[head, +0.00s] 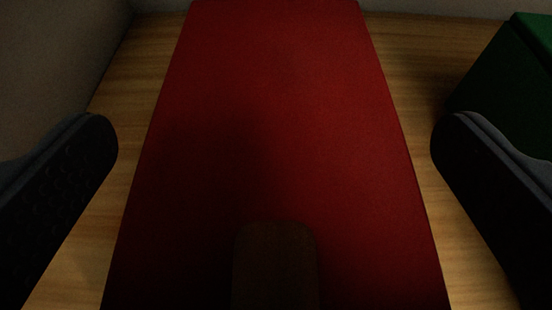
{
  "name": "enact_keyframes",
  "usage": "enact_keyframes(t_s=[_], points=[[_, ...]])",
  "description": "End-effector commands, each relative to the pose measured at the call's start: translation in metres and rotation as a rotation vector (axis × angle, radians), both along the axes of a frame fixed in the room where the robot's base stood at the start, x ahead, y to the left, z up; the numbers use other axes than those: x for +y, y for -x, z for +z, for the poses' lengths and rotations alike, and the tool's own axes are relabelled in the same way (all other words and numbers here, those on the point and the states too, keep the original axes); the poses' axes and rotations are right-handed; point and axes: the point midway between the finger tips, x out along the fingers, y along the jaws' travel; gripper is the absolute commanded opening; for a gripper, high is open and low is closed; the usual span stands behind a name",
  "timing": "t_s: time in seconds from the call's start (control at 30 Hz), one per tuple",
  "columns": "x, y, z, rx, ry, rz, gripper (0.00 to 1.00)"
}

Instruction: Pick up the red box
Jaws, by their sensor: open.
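The red box (275,130) fills the middle of the head view, running from the top edge to the bottom edge. It rests on a wooden surface. My gripper (274,135) is open, with one dark finger on the left and one on the right of the box. Wooden surface shows between each finger and the box side, so neither finger appears to touch it. A brownish rounded shape (275,265) shows over the box at the bottom centre; I cannot tell what it is. The near end of the box is out of view.
A green box (510,85) stands at the right, close behind the right finger. A greyish wall (60,60) rises at the left. The wooden surface (420,70) is bare between the red box and the green box.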

Motion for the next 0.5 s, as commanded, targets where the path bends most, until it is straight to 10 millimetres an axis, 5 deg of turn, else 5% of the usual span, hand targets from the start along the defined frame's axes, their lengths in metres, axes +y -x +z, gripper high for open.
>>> enact_keyframes(t_s=[0.1, 0.3, 0.5], points=[[0.0000, 0.0003, 0.0004, 0.000, 0.000, 0.000, 0.94], [0.0002, 0.0003, 0.0003, 0.000, 0.000, 0.000, 0.41], [0.0004, 0.0004, 0.0002, 0.000, 0.000, 0.001, 0.41]])
